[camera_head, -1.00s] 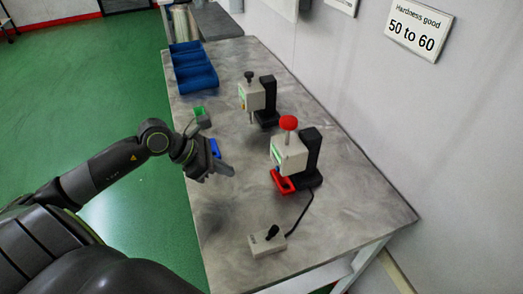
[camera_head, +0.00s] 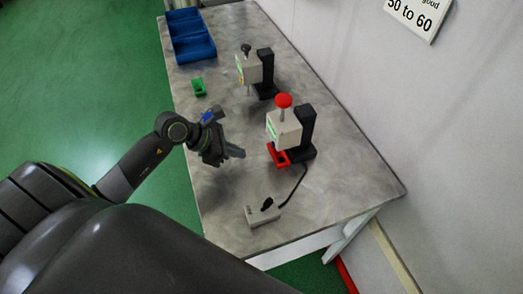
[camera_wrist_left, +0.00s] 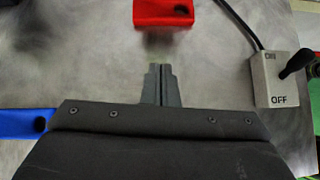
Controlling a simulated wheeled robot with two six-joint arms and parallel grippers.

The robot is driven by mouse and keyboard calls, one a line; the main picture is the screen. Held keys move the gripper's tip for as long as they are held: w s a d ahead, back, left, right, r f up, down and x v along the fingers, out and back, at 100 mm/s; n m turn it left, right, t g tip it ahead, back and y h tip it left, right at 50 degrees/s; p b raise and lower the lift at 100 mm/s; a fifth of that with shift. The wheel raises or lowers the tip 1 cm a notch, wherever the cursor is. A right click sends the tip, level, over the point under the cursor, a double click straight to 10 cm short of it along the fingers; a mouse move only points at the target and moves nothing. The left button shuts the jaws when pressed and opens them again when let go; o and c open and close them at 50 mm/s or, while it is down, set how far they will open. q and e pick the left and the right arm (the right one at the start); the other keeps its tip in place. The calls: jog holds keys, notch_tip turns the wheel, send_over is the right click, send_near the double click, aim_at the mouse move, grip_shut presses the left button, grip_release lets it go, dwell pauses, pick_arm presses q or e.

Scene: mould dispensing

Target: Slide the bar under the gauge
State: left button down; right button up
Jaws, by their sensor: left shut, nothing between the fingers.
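A red bar (camera_head: 281,158) with a dark hole lies at the foot of the near gauge (camera_head: 285,128), which has a red knob and a black stand. The red bar also shows at the top of the left wrist view (camera_wrist_left: 165,12). My left gripper (camera_head: 240,153) is shut and empty, low over the table, to the left of the red bar and apart from it. In the left wrist view its closed fingers (camera_wrist_left: 161,70) point towards the bar across a short gap. How far the bar reaches under the gauge is partly hidden. My right gripper is not in view.
A second gauge (camera_head: 257,70) with a black knob stands behind. A blue piece (camera_wrist_left: 22,124) lies beside my gripper, and a green piece (camera_head: 199,87) lies farther back. Blue bins (camera_head: 194,48) stand at the far end. A corded switch box (camera_head: 262,213) sits in front.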

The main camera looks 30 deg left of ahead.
aim_at(272, 154)
pick_arm(q)
jog(key=x, duration=0.3)
jog(key=shift+w+d+f+p, duration=0.15)
jog(key=shift+d+f+p, duration=0.05)
jog(key=shift+d+p, duration=0.1)
jog(key=shift+w+d+f+p, duration=0.2)
jog(key=shift+w+d+p, duration=0.7)
jog(key=shift+w+d, duration=0.6)
jog(key=shift+w+d+f+b, duration=0.1)
jog(key=shift+w+d+b, duration=0.3)
jog(key=shift+b, duration=0.2)
jog(key=shift+d, duration=0.15)
jog(key=shift+r, duration=0.2)
